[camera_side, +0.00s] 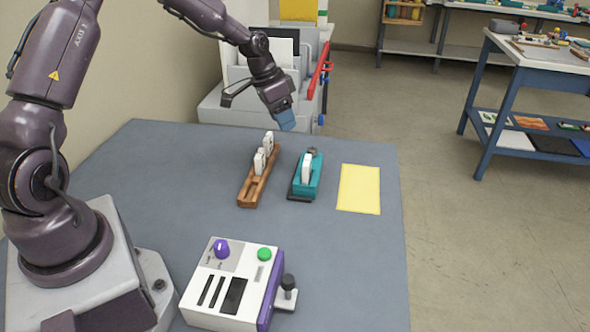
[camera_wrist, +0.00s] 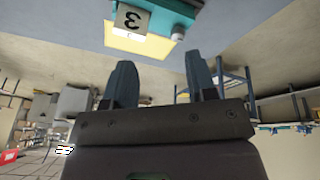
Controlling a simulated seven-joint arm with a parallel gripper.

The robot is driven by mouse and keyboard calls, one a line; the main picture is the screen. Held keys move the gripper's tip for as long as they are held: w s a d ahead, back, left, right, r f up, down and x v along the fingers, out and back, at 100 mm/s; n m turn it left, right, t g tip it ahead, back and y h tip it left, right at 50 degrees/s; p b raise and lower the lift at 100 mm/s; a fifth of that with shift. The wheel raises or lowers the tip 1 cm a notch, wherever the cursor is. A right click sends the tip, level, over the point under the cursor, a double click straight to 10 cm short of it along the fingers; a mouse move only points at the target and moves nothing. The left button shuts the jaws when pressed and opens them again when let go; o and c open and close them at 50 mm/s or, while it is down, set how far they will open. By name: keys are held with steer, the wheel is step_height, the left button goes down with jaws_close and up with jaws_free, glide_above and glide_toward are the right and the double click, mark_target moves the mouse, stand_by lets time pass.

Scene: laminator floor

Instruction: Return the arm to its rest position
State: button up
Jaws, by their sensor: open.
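My gripper (camera_side: 286,120) hangs over the back edge of the blue-grey table (camera_side: 150,165), above and behind the wooden rack and the teal holder. In the wrist view its two blue-grey fingers (camera_wrist: 161,85) stand apart with nothing between them. The teal holder (camera_side: 314,182) has a white block (camera_side: 307,167) standing in it. In the wrist view this block (camera_wrist: 130,19) bears a 3 that shows upside down. My gripper is clear of the holder.
A brown wooden rack (camera_side: 250,190) holds white blocks (camera_side: 264,154). A yellow sheet (camera_side: 359,188) lies right of the holder. A white and purple machine (camera_side: 232,284) with knobs stands at the front. A grey machine with a red handle (camera_side: 318,77) stands behind the table.

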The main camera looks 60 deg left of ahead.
steer(key=s+d+r+n+t+y, duration=0.1)
steer(key=s+d+r, duration=0.6)
steer(key=s, duration=0.6)
steer(key=s+d+r+n+t+y, duration=0.1)
steer(key=s+d+r, duration=0.6)
steer(key=s+r, duration=0.5)
steer(key=shift+s+d+r+n+t, duration=0.25)
steer(key=shift+s+d+n+t, duration=0.1)
steer(key=shift+s, duration=0.3)
